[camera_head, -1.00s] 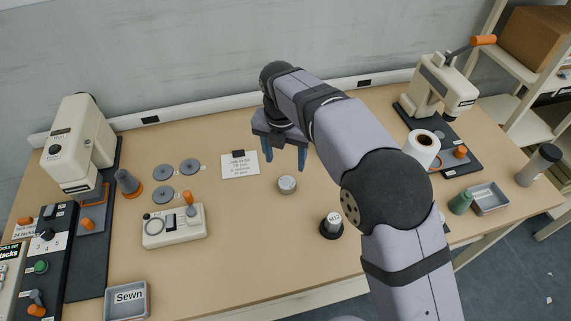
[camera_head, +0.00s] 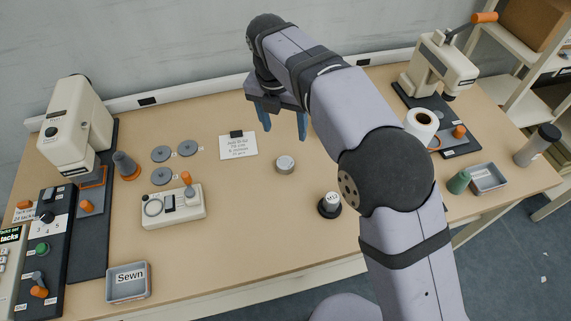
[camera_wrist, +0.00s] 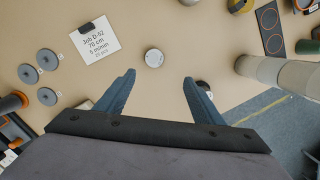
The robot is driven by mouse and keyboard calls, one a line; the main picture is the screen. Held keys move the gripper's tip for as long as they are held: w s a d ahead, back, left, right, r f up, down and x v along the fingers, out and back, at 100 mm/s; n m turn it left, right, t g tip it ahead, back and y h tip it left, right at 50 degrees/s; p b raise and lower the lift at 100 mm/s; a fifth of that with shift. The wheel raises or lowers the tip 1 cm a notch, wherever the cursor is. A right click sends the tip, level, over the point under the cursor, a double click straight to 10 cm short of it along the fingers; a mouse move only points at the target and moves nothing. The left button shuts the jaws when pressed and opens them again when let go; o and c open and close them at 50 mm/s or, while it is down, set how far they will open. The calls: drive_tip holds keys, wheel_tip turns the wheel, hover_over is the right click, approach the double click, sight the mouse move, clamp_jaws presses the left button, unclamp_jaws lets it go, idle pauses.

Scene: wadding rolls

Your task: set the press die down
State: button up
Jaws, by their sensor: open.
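A small round pale-grey piece (camera_head: 285,164) stands on the bare middle of the table; it looks like the press die, though I cannot be sure. It also shows in the wrist view (camera_wrist: 154,57), beyond the fingertips. My gripper (camera_head: 284,131) is open and empty, raised above the table behind this piece in the head view. In the wrist view its two blue fingers (camera_wrist: 160,77) are spread wide with nothing between them. A black-based piece with a white labelled top (camera_head: 330,203) stands nearer the front; the right finger partly hides it in the wrist view.
A job card (camera_head: 238,147) and several grey discs (camera_head: 187,147) lie to the left. A control box (camera_head: 173,207) and a "Sewn" tray (camera_head: 129,283) are nearer the front. A lever press (camera_head: 440,70), white roll (camera_head: 421,124) and grey tray (camera_head: 488,178) are at right.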

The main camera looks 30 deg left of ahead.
sight(282, 165)
drive_tip(key=s+a+m+t+h+b, duration=0.1)
drive_tip(key=s+a+m+t+b, duration=0.2)
drive_tip(key=s+t, duration=0.65)
drive_tip(key=w+f, duration=0.1)
drive_tip(key=f, duration=0.4)
drive_tip(key=w+f+t, duration=0.1)
drive_tip(key=f, duration=0.4)
drive_tip(key=w+f+t, duration=0.1)
drive_tip(key=f, duration=0.4)
drive_tip(key=shift+d+f+m, duration=0.1)
drive_tip(key=shift+d+m, duration=0.1)
drive_tip(key=shift+m, duration=0.1)
drive_tip(key=shift+d+p+x, duration=0.2)
drive_tip(key=shift+p+x, duration=0.5)
drive_tip(key=shift+x, duration=0.95)
drive_tip(key=shift+d+p+x, duration=0.2)
drive_tip(key=shift+p+x, duration=0.5)
drive_tip(key=shift+x, duration=0.95)
drive_tip(key=shift+w, duration=0.35)
drive_tip(key=c, duration=1.5)
